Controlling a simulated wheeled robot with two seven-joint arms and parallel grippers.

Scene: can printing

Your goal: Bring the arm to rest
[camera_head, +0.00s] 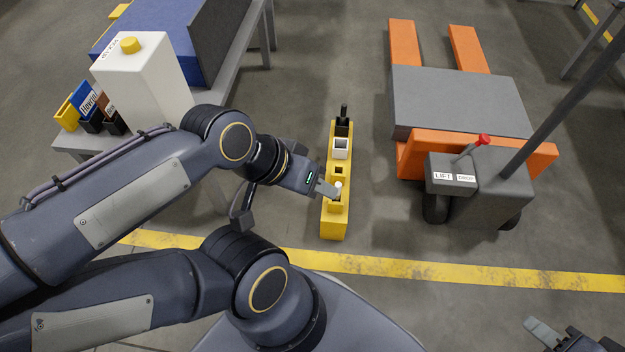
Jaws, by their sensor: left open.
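My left arm (140,195) comes in from the left and reaches out over the floor. My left gripper (328,189) is open at its end, above the front half of a narrow yellow holder (334,222). A small white-tipped item (338,187) shows right beside the fingertips; I cannot tell whether they touch it. My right gripper (575,336) shows only in part at the bottom right corner, far from the holder, and its jaw opening is unclear.
The holder also carries a white square piece (341,148) and a black-handled item (343,125). An orange pallet truck (415,160) stands to the right. A grey table (90,142) at the left bears a white container (145,80) and a blue box (165,30). A yellow line (440,270) crosses open floor.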

